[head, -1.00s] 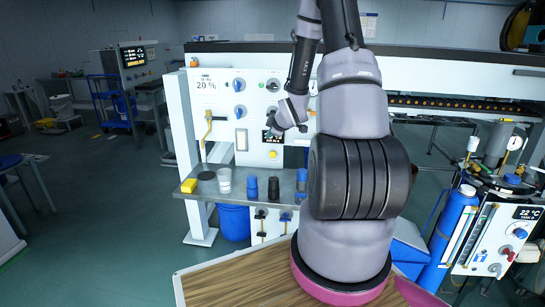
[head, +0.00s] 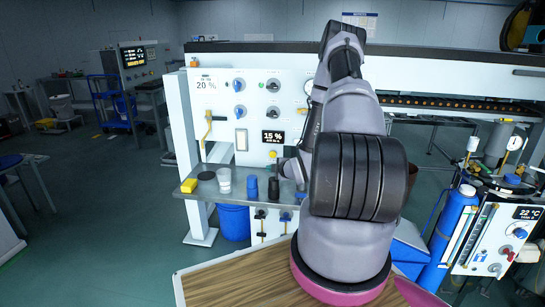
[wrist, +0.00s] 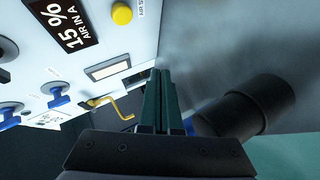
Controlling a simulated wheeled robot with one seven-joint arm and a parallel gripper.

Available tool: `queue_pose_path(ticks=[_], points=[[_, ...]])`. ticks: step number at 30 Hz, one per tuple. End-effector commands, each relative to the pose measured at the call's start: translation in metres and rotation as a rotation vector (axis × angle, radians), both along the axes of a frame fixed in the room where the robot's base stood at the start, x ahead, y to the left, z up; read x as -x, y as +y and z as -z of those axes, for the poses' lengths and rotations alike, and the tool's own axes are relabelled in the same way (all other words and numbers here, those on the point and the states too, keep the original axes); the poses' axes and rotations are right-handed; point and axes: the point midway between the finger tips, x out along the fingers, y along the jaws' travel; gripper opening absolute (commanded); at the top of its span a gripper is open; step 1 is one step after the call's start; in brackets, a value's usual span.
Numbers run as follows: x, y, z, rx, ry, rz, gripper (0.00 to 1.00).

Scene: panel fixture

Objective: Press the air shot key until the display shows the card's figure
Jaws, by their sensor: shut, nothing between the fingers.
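The card (head: 205,85) at the panel's upper left reads 20 %. The dark display (head: 273,137) reads 15 %; it also shows in the wrist view (wrist: 68,22) with "AIR IN A" under the figure, cut off by the edge. The round yellow key (head: 273,154) is just below the display; it also shows in the wrist view (wrist: 122,13). My gripper (wrist: 160,75) is shut and empty, its dark green fingers side by side. In the wrist view the fingertips are apart from the key. In the head view my gripper is low in front of the panel, partly hidden by my arm.
A shelf (head: 226,195) below the panel holds a yellow block (head: 189,185), a clear cup (head: 224,180), a blue bottle (head: 252,187) and a dark bottle (head: 274,188). Several knobs and a yellow lever (head: 208,124) sit on the panel.

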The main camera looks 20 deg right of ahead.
Motion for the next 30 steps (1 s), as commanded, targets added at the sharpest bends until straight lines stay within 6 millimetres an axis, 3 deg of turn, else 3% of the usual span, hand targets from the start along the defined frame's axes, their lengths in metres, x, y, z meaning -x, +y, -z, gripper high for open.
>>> queue_pose_path(ticks=[7,21,30], points=[[-0.008,-0.005,0.0,0.0,-0.001,0.0,0.0],[-0.059,-0.04,0.0,0.001,-0.001,0.0,0.0],[-0.073,-0.049,0.0,-0.001,0.001,0.001,0.0]])
